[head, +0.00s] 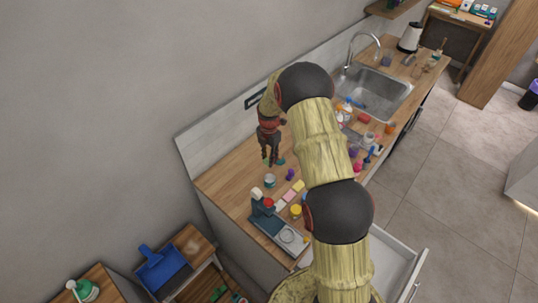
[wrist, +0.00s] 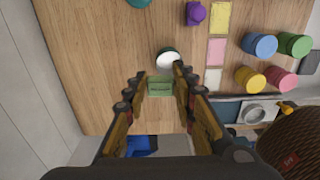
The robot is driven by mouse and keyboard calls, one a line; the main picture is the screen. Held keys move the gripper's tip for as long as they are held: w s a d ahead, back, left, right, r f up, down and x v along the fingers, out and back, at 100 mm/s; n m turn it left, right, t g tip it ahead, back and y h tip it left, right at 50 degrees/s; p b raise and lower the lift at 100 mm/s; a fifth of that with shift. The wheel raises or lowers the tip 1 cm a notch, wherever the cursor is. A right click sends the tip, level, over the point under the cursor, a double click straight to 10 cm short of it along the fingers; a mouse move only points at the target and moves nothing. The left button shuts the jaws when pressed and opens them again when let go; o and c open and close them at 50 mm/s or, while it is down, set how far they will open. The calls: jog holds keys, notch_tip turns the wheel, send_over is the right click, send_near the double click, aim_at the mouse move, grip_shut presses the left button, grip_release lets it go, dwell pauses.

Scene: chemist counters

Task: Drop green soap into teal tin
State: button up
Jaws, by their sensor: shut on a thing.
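The green soap (wrist: 160,87) is a small block between my fingertips in the wrist view. My gripper (wrist: 160,90) is shut on it. In the head view my gripper (head: 272,160) points down above the wooden counter; the soap cannot be made out there. A round tin with a pale inside and a dark teal rim (wrist: 169,60) stands on the counter just beyond the soap in the wrist view. It shows in the head view as a small tin (head: 270,181), a little below my fingertips in the picture.
A purple item (wrist: 195,13) and yellow, pink and white pads (wrist: 216,50) lie right of the tin. Blue, green, yellow and pink jars (wrist: 260,45) stand farther right. A dark device with a scale-like plate (head: 285,235) is at the counter's near end. The sink (head: 378,92) is farther back.

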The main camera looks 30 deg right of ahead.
jog(key=f, duration=0.2)
jog(key=f+b, duration=0.1)
jog(key=shift+d+f, duration=0.2)
jog(key=shift+f, duration=0.2)
jog(key=shift+s+d+f, duration=0.1)
jog(key=shift+d+f, duration=0.05)
jog(key=o, duration=0.9)
notch_tip(320, 180, up, 12)
